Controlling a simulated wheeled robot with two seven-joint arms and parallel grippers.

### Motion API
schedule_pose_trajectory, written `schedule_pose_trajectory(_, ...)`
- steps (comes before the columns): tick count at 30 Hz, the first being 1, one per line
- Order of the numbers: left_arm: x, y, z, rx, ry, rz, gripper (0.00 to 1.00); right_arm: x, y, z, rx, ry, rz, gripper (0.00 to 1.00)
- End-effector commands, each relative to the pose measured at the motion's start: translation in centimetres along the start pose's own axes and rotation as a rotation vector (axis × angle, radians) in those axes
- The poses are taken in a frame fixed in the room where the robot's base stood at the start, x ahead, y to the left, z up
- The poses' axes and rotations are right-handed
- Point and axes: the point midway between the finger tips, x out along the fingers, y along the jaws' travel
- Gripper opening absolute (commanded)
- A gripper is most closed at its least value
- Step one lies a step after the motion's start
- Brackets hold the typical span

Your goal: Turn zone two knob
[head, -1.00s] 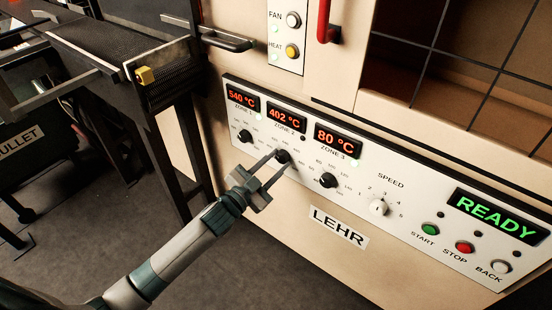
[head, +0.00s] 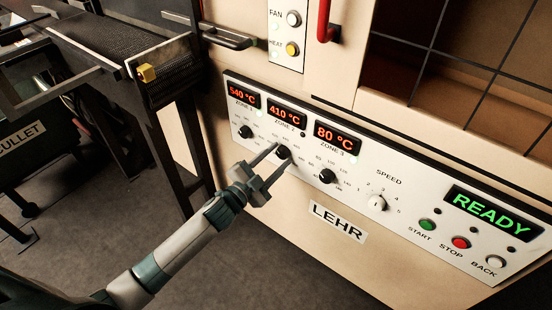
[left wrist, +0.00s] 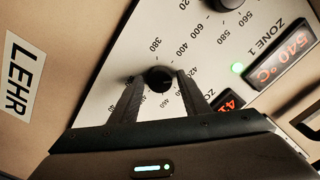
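The zone two knob (head: 284,153) is a black round knob on the white panel, under the red display (head: 286,115) that reads 410 °C. My left gripper (head: 280,151) has its two fingertips at the knob, one on each side. In the left wrist view, the knob (left wrist: 159,79) sits between the fingers (left wrist: 157,88), which look closed on it; any thin gap is hard to make out. The dial numbers around it show partly. My right gripper is not in view.
The zone one knob (head: 246,132) and zone three knob (head: 327,176) flank it closely. The speed knob (head: 376,203) and the start, stop and back buttons are further right. A black handle (head: 229,38) juts out above the panel.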

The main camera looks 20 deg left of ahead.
Motion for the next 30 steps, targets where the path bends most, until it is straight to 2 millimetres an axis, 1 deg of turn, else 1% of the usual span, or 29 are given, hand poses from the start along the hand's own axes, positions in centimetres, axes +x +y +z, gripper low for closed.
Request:
schedule_pose_trajectory(11,-0.1,0.0,0.0,-0.001,0.000,0.000,0.50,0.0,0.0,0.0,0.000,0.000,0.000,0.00)
schedule_pose_trajectory(17,-1.1,0.1,0.0,-0.001,-0.001,0.001,0.50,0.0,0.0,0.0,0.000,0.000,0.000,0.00)
schedule_pose_trajectory(23,-3.5,0.1,0.1,-0.001,-0.002,0.002,0.50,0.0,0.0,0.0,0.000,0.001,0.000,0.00)
schedule_pose_trajectory(30,-7.7,0.2,0.1,-0.001,-0.002,0.002,0.50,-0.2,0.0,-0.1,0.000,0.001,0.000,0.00)
